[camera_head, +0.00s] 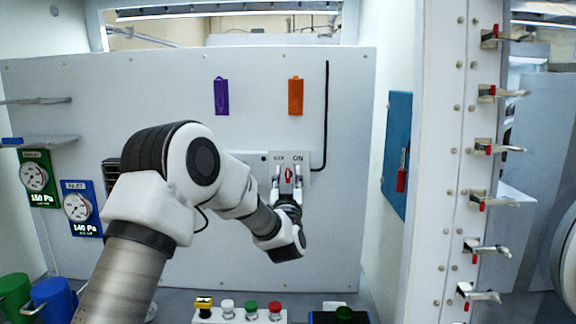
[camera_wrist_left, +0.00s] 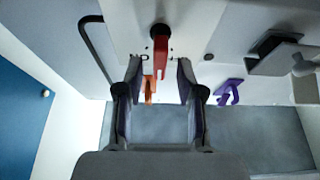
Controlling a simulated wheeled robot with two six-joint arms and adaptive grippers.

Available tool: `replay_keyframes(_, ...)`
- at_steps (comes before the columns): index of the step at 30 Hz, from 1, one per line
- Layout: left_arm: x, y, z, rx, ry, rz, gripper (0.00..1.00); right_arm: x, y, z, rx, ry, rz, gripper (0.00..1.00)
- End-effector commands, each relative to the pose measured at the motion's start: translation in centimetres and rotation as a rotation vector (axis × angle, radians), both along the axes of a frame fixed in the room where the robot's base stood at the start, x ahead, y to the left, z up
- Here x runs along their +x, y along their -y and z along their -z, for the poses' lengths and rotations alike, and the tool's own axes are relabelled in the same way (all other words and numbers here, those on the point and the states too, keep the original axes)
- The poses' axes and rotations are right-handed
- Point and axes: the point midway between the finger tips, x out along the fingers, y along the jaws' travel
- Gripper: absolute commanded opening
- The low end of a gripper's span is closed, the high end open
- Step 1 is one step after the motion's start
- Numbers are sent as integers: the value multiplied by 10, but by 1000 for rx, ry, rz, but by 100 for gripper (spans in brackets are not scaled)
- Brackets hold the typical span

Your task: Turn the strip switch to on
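The strip switch is a red lever (camera_head: 288,174) on a pale plate (camera_head: 262,158) on the back panel, with OFF and ON printed above it. The lever stands nearly upright, between the two labels. My left gripper (camera_head: 287,178) is in front of it, with one finger on each side. In the left wrist view the red lever (camera_wrist_left: 161,52) reaches in between the open fingertips (camera_wrist_left: 158,72), with a gap showing on both sides. My right gripper is not in view.
Orange (camera_head: 296,97) and purple (camera_head: 221,97) tags hang above on the panel. Two gauges (camera_head: 35,177) are at left. A button box (camera_head: 240,316) stands below. A blue panel with a red handle (camera_head: 401,180) is on the right wall. Several latches (camera_head: 490,201) line the frame.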

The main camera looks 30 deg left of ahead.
Motion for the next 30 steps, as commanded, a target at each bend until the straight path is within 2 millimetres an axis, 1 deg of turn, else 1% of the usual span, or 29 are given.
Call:
replay_keyframes(1,6,-4,-7,0,0,-1,38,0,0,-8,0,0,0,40)
replay_keyframes(4,14,-9,-8,0,-1,0,38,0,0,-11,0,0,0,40)
replay_keyframes(11,17,-10,-7,0,-1,1,38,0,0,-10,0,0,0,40)
replay_keyframes(12,17,-10,-7,0,-1,1,34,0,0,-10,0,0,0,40)
replay_keyframes(14,17,-10,-7,0,-1,1,13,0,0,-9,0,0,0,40)
replay_keyframes(15,17,-10,-7,0,-1,1,0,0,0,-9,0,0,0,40)
replay_keyframes(25,17,-10,-7,7,-4,1,0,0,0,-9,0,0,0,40)
replay_keyframes(30,17,-9,-7,44,-27,1,0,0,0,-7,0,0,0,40)
